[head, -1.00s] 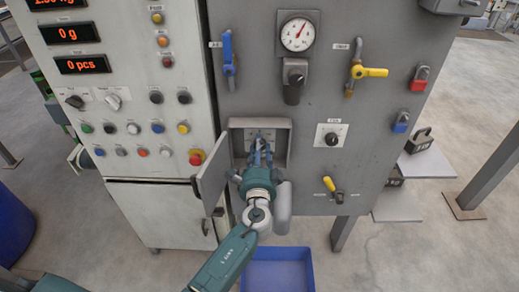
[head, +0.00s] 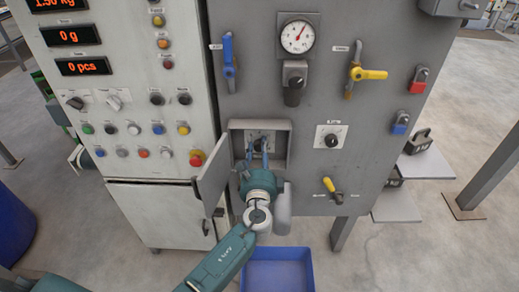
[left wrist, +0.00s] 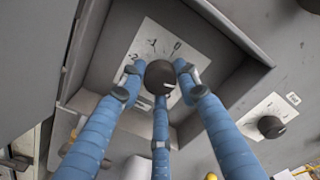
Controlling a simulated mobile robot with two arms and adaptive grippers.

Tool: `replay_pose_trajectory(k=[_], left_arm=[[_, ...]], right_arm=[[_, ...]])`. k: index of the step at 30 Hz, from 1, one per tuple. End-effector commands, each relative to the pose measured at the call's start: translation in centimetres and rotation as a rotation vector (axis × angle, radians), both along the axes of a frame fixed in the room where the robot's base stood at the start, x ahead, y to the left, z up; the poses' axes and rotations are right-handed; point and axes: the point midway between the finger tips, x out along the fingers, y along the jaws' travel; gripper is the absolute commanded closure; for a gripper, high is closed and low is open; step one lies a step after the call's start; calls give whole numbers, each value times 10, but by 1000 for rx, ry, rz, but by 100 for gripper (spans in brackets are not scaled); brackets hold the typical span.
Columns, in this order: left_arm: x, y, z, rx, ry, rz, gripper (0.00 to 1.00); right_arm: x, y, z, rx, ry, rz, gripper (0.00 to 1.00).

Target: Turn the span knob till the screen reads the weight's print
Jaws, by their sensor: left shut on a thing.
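The black span knob (left wrist: 160,77) sits on a white scale plate (left wrist: 172,46) in the open recessed box (head: 282,124). My left gripper (head: 259,148) reaches into the box, its blue fingers closed around the knob. The fingers and knob also show in the left wrist view. The top red screen (head: 57,4) is cut by the picture's edge and seems to read 1.90 kg. Dark block weights (head: 421,141) stand at the right; their print is too small to read. My right gripper is out of view.
The box's door (head: 213,172) hangs open on the left, close to my wrist. An emergency button (head: 196,158) is beside it. A yellow-handled valve (head: 330,186) and a black knob (head: 332,140) are on the right. A blue bin (head: 277,268) stands below.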

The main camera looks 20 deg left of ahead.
Motion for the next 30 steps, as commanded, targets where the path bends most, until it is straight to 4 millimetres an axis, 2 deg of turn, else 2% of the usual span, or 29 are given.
replay_pose_trajectory(k=[11, 12, 14, 15, 25, 30], left_arm=[[0, 0, -1, 3, 2, 0, 94], [0, 0, -1, 3, 2, 0, 64], [0, 0, -1, 3, 2, 0, 52], [0, 0, -1, 3, 2, 0, 49], [-4, -1, -1, 3, 2, 0, 49], [-27, -8, -2, 1, 4, -2, 49]], right_arm=[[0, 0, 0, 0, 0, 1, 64], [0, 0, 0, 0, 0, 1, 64], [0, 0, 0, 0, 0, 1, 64], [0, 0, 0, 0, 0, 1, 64], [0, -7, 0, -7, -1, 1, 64], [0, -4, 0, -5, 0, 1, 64]])
